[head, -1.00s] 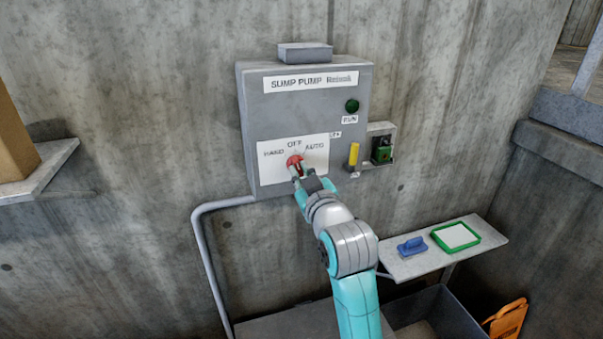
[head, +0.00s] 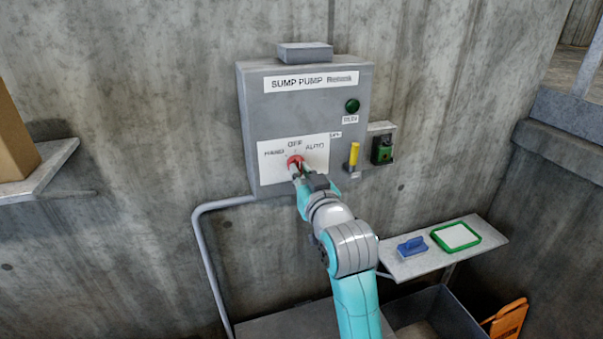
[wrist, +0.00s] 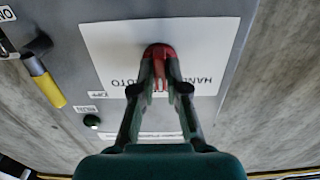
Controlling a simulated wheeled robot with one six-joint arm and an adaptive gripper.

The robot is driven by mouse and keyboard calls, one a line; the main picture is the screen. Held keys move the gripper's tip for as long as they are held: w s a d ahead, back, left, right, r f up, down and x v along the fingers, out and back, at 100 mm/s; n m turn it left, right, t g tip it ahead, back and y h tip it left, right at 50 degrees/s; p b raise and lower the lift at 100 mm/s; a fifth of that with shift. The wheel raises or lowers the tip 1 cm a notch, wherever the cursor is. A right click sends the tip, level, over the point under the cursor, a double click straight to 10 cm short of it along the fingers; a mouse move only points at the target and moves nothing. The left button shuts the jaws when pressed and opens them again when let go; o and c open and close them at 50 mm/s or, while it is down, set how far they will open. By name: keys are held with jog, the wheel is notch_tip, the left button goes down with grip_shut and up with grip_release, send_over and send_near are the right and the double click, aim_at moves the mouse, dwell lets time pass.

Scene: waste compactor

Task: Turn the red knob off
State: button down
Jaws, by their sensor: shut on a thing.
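The red knob (head: 295,160) sits on a white label plate (head: 318,158) marked HAND, OFF and AUTO, low on the grey sump pump box (head: 272,112). My gripper (head: 298,174) reaches it from below and to the right in the head view. In the wrist view the knob (wrist: 158,52) lies between the tips of my gripper (wrist: 160,75), which is shut on it. The fingers hide part of the knob, and I cannot tell exactly where its pointer stands.
A green lamp (head: 352,106), a yellow-handled lever (head: 353,156) and a small green device (head: 382,149) are right of the plate. A shelf (head: 405,265) at lower right holds a blue item (head: 412,247) and a green-framed tray (head: 437,232). A conduit (head: 206,262) runs down the wall.

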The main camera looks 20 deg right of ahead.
jog(key=c, duration=1.2)
grip_release()
jog(key=s, duration=1.2)
jog(key=s+f+g, duration=0.1)
jog(key=s+f, duration=0.6)
jog(key=f, duration=0.4)
jog(key=s+f+g, duration=0.1)
jog(key=s+f, duration=0.7)
jog(key=f, duration=0.3)
jog(key=shift+g, duration=0.6)
jog(key=s+f, duration=0.2)
jog(key=s, duration=0.6)
jog(key=s+f, duration=0.2)
jog(key=s, duration=0.7)
jog(key=s+f, duration=0.2)
jog(key=s, duration=0.6)
jog(key=shift+s+f, duration=0.15)
jog(key=shift+s, duration=0.1)
